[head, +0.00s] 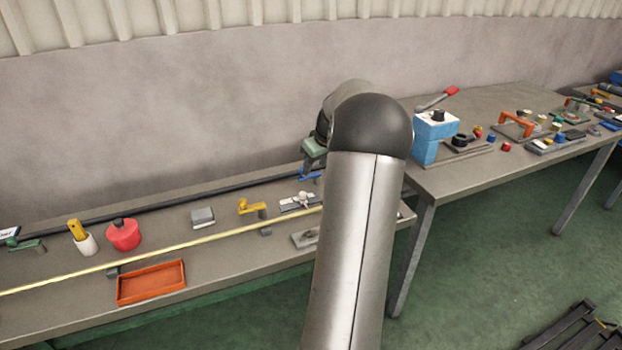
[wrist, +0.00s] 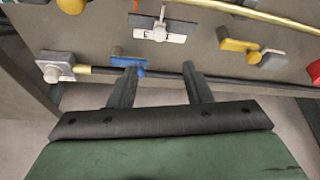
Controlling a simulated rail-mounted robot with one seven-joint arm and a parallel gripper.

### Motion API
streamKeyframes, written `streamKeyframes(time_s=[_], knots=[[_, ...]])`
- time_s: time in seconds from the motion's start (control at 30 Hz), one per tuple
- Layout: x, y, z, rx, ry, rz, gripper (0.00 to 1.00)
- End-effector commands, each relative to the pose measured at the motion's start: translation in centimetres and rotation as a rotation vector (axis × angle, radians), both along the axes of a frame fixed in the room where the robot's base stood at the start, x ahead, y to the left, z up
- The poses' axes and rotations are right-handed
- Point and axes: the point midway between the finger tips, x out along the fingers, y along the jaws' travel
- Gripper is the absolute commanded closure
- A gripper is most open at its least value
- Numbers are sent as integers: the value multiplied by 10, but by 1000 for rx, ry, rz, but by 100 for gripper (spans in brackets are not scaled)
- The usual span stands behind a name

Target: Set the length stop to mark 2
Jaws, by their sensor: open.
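A white marked plate with a grey metal knob or slider across it (wrist: 160,28) lies on the bench; its marks are too small to read. It also shows in the head view (head: 298,202), left of my arm. I cannot tell for sure that it is the length stop. My gripper (wrist: 160,76) is open and empty, its two fingers apart over the dark bar (wrist: 165,73). A blue lever (wrist: 128,63) lies by the left fingertip in the wrist view; I cannot tell whether they touch. In the head view my arm hides most of the gripper.
A yellow lever (head: 250,207), a pale brass rod (head: 190,243), a grey block (head: 202,217), a red pot (head: 123,234) and an orange tray (head: 150,283) are on the bench. A grey end block (wrist: 52,68) holds the bar's end. A second table (head: 470,178) stands right.

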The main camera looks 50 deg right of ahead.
Motion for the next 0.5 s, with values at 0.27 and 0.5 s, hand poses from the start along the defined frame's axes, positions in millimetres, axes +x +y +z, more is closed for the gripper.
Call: streamKeyframes(time_s=[0.27, 0.5], knots=[[-10, 2, 24, 1, 1, -1, 55], [-11, 2, 25, 1, 1, -1, 55]])
